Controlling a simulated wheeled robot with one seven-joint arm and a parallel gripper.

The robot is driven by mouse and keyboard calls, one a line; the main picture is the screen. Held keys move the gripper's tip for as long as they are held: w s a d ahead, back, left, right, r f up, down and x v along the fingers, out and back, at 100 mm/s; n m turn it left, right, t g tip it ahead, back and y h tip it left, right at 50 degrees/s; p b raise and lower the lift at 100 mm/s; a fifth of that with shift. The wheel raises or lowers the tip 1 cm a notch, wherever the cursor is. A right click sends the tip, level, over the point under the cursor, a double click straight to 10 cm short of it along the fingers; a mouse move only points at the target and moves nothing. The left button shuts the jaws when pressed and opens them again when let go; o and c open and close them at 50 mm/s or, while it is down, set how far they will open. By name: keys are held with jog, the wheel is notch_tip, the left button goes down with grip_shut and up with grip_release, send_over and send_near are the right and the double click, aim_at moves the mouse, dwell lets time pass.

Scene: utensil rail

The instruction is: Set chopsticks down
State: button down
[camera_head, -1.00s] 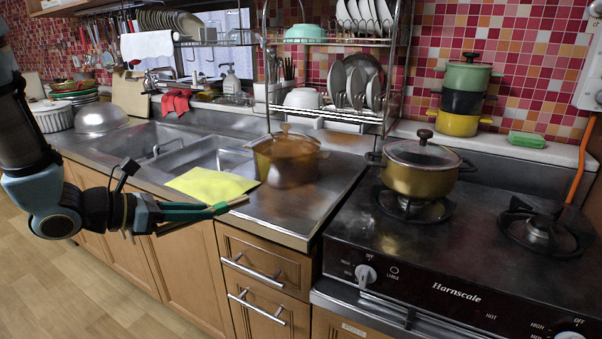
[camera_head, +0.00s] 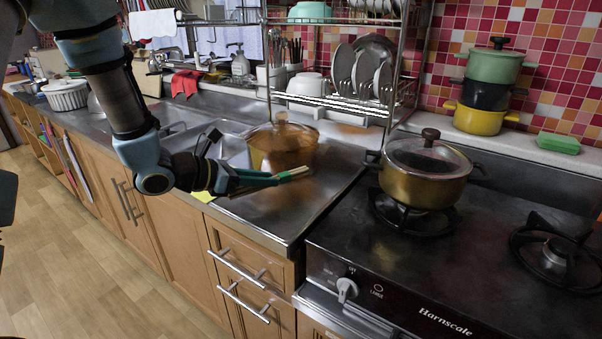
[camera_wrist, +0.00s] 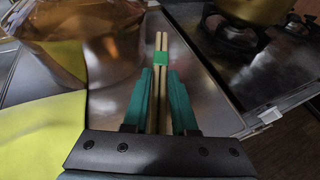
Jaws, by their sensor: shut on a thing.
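My gripper (camera_head: 256,181) is shut on a pair of pale wooden chopsticks (camera_head: 294,173). My gripper is over the front part of the steel counter (camera_head: 322,190), left of the stove. The wrist view looks down on bare metal under the chopsticks. I cannot tell how high above the counter they are.
A brown translucent pot (camera_head: 284,148) stands just behind my gripper, and a yellow cloth (camera_head: 203,196) lies below it. The stove (camera_head: 400,262) with a lidded pot (camera_head: 424,172) is to the right. A dish rack (camera_head: 345,106) stands behind. Bare counter lies right of the brown pot.

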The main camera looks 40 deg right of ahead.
aim_at(294, 178)
jog(key=d, duration=0.3)
jog(key=d+p, duration=0.1)
jog(key=d, duration=0.1)
jog(key=s+d+p, duration=0.1)
jog(key=d, duration=0.2)
jog(key=shift+s+d, duration=0.1)
jog(key=shift+d, duration=0.25)
jog(key=shift+d+f+p, duration=0.3)
jog(key=shift+f+p, duration=0.05)
jog(key=shift+f, duration=0.2)
jog(key=shift+d+f+p, duration=0.25)
jog(key=shift+f+p, duration=0.1)
jog(key=shift+f, duration=0.85)
jog(key=shift+f, duration=0.2)
jog(key=c, duration=1)
grip_release()
jog(key=shift+r, duration=0.1)
jog(key=shift+r, duration=0.25)
jog(key=b+v, duration=0.2)
jog(key=v, duration=1)
jog(key=shift+f, duration=0.2)
